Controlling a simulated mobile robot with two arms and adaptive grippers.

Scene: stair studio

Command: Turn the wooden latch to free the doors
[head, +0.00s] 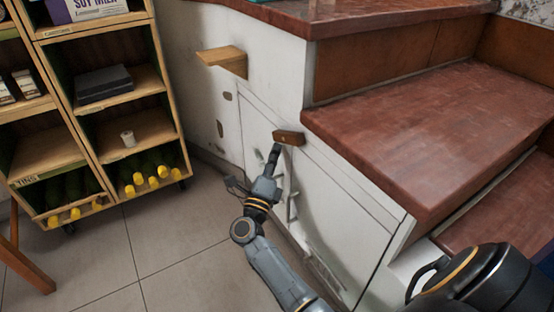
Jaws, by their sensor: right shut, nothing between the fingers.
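The wooden latch (288,138) is a small brown block on the white side wall of the stairs. It lies roughly level at the top of the seam between the left door (256,128) and the right door (340,215). Both white doors look closed, flush with the wall. My right gripper (275,152) is shut and empty, with its tip just below the left end of the latch. I cannot tell whether it touches the latch. The gripper and arm hide part of the doors' middle. My left gripper is out of view.
A wooden shelf unit (103,154) with bottles and boxes stands at the left. A small wooden ledge (222,57) sticks out of the wall above the left door. Red-brown stair treads (420,130) overhang at the right. The tiled floor (175,230) between is clear.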

